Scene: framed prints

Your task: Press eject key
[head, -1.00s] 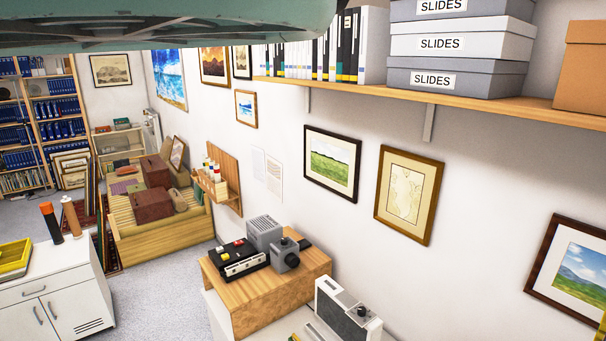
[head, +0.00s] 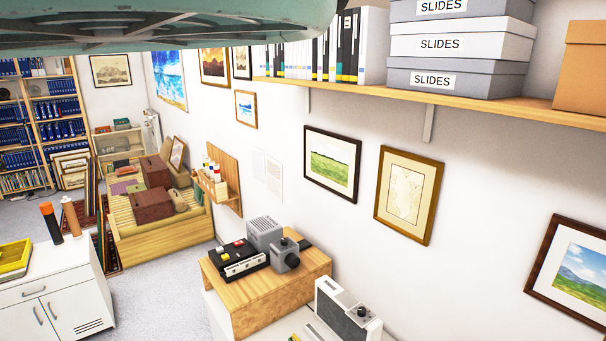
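A black device (head: 238,258) with several coloured keys on top sits on the left part of a wooden box stand. Its keys (head: 239,245) look red, white and yellow, but are too small for me to tell which is the eject key. A grey slide projector (head: 266,233) with a dark lens stands right beside it. My gripper is not in view.
The wooden stand (head: 277,300) rests on a white surface. A white and black device (head: 345,312) stands in front of it to the right. A long shelf (head: 410,96) with binders and slide boxes overhangs the right side. Grey floor (head: 160,275) lies clear between the white cabinet (head: 60,300) and the stand.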

